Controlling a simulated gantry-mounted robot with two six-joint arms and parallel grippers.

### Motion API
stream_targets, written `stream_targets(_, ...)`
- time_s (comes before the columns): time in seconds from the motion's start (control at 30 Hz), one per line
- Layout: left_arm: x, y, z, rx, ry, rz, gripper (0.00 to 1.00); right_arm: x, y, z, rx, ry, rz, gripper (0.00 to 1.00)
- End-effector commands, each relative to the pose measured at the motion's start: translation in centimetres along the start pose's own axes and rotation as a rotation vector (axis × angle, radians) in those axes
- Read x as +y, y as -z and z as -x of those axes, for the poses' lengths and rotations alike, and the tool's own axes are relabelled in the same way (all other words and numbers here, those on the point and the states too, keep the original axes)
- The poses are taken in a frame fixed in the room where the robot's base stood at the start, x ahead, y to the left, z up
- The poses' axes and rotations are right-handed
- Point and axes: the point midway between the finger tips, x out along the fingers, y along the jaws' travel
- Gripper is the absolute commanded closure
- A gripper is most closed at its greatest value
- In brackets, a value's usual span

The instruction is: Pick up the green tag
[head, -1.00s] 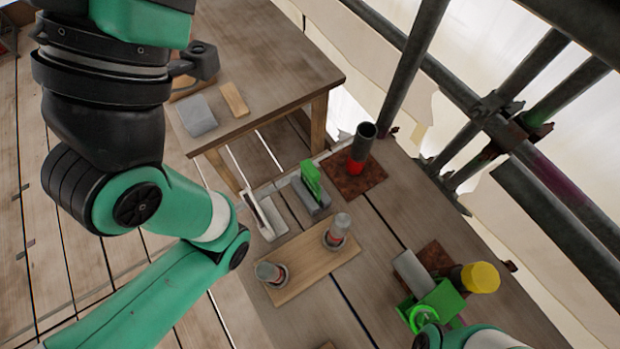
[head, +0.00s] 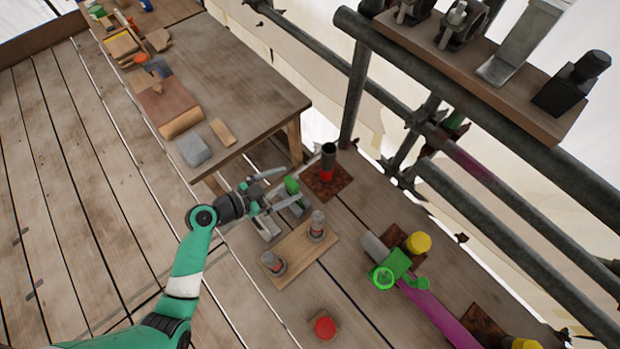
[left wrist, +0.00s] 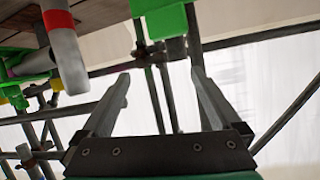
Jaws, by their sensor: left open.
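The green tag (head: 291,186) stands in a small grey block (head: 298,203) on the plank deck, partly hidden by my left gripper. My left gripper (head: 284,186) is open, its two pale fingers pointing towards the tag from the left. In the left wrist view, the fingers (left wrist: 160,85) are spread with nothing held between them. A green piece (left wrist: 163,20), which looks like the tag, shows at the top edge, beyond the fingers. I cannot tell the exact gap between tag and fingers. My right gripper is out of view.
A wooden board (head: 291,258) with two grey cylinders lies in front. A green clamp (head: 395,266) is to the right. The wooden table (head: 232,75) is behind left; scaffold rails (head: 470,175) run along the right.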

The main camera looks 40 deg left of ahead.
Motion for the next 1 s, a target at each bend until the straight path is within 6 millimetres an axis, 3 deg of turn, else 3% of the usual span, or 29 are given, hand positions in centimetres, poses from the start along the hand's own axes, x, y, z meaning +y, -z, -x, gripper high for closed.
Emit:
stream_targets(0.03,0.2,-0.9,2.9,-0.058,0.018,0.085,0.03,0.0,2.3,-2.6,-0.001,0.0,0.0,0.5)
stream_targets(0.1,0.6,-2.8,4.9,-0.102,0.045,0.148,0.03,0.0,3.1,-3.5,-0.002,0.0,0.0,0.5)
stream_targets(0.27,0.0,-3.9,6.1,-0.12,0.08,0.184,0.03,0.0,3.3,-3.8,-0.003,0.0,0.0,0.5)
stream_targets(0.43,0.0,-4.5,5.2,-0.118,0.079,0.18,0.03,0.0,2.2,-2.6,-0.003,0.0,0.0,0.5)
stream_targets(0.57,0.0,-5.2,3.4,-0.116,0.078,0.176,0.03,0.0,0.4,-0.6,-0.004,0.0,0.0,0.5)
stream_targets(0.8,-0.4,-4.8,-0.2,-0.119,0.077,0.18,0.03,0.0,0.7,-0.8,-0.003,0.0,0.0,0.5)
stream_targets(1.0,-0.6,-5.0,-0.8,-0.118,0.08,0.18,0.03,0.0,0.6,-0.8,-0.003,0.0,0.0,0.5)
